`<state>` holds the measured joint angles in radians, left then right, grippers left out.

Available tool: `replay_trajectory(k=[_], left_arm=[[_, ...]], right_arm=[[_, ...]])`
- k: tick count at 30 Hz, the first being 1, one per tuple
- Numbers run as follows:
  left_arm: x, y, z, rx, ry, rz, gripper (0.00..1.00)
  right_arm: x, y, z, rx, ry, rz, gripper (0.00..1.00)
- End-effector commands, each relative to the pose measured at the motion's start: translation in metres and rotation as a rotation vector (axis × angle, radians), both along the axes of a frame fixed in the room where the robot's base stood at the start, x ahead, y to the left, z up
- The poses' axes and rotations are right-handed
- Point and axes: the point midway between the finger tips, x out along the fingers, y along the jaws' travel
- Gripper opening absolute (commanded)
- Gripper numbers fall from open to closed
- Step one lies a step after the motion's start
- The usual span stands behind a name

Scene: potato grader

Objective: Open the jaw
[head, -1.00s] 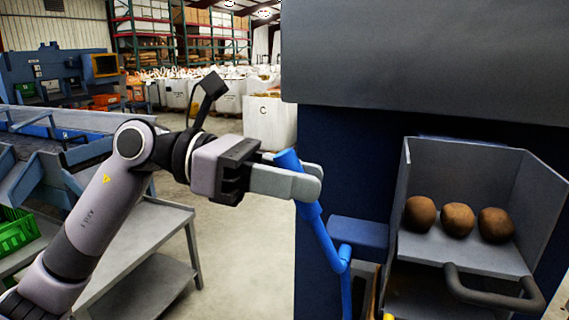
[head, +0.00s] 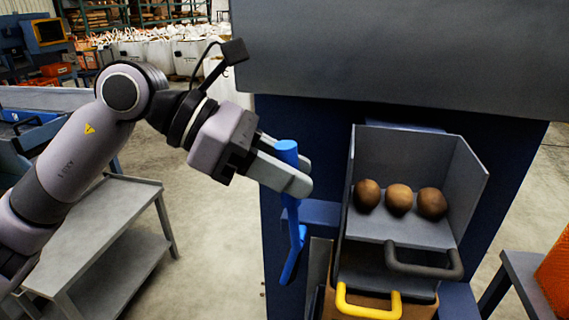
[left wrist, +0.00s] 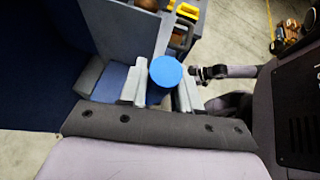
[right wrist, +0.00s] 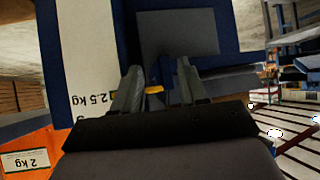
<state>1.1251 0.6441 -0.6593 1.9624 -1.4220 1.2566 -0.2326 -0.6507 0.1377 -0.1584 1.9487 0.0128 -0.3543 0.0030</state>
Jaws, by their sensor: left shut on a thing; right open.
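A blue lever (head: 295,228) stands beside the dark blue machine (head: 275,130). My left gripper (head: 298,180) is shut on its upper end. The lever's round blue top also shows between the fingers in the left wrist view (left wrist: 166,71). Right of the lever, a grey open-fronted bin (head: 400,232) holds three brown potatoes (head: 398,199) in a row. It has a dark bar handle (head: 425,270) at the front. No part is clearly recognisable as the jaw. My right gripper (right wrist: 158,90) shows only in the right wrist view, open, with a narrow blue part seen beyond its fingers.
A yellow handle (head: 368,308) sits below the bin. A grey two-level stand (head: 95,240) is at left, with bare floor between it and the machine. An orange container (head: 555,275) is at the right edge. In the right wrist view, a white "2.5 kg" label (right wrist: 92,80) shows.

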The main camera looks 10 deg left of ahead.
Motion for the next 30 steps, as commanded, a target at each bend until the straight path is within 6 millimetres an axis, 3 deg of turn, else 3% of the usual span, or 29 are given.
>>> replay_trajectory(k=[5, 6, 7, 17, 30], left_arm=[[0.000, -0.001, 0.001, -0.002, -0.003, -0.003, 0.00], [0.000, -0.001, 0.001, -0.002, -0.003, -0.003, 0.45], [0.000, -0.001, 0.001, -0.002, -0.003, -0.003, 0.53], [0.000, 0.002, 0.001, -0.001, -0.002, 0.000, 0.53], [-0.008, 0.055, 0.031, 0.000, -0.004, 0.000, 0.53]], right_arm=[[0.000, 0.000, 0.000, 0.000, -0.001, 0.000, 0.43], [0.000, 0.000, 0.000, 0.000, -0.001, 0.000, 0.43], [0.000, 0.000, 0.000, 0.001, -0.001, 0.001, 0.43], [0.001, 0.000, -0.001, 0.000, -0.002, 0.001, 0.43], [0.001, 0.000, -0.015, 0.000, -0.003, 0.001, 0.43]])
